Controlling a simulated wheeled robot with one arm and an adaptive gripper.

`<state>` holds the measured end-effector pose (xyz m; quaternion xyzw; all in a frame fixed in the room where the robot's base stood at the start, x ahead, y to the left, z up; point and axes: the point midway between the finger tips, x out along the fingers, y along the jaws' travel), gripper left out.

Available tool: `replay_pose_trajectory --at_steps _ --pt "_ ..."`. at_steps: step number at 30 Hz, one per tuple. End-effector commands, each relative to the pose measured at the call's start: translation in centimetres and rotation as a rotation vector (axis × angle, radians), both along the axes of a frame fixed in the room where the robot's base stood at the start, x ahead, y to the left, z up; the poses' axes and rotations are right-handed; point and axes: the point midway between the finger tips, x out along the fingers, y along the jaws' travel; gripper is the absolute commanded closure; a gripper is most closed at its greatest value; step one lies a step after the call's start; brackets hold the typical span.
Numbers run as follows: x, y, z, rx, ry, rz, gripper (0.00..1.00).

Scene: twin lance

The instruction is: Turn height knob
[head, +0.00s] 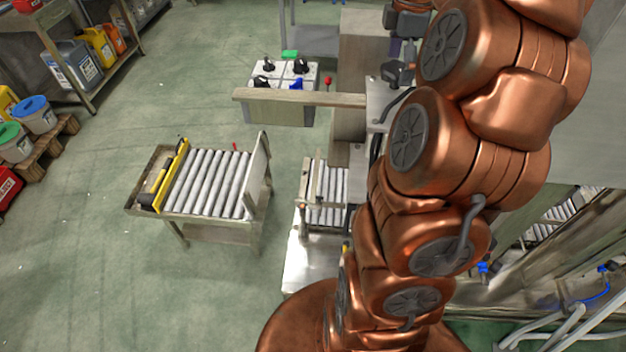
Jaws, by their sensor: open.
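A grey control box (282,108) stands at the top centre, with a light panel on its top. The panel carries black knobs: one at the back left (268,65), one at the right (301,66) and one at the front left (261,81). A blue knob (296,83) sits at the front right. Labels are too small to read, so I cannot tell which is the height knob. My gripper (404,38), dark grey, shows partly at the top, right of the box and apart from the knobs. It is open; its fingertips are not clear.
A beam (300,97) crosses in front of the box. A red-topped lever (328,81) stands right of the panel. A roller conveyor (208,183) stands front left; a smaller roller section (327,195) stands right of it. Shelves line the left. The green floor between is clear.

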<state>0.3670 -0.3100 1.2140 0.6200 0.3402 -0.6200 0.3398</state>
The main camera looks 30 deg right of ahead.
Motion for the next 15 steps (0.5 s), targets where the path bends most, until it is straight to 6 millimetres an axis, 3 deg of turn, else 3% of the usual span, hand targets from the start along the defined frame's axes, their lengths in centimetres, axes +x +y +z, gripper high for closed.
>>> replay_pose_trajectory --at_steps 15 --pt "-0.08 0.05 0.33 0.001 0.001 0.269 0.02"
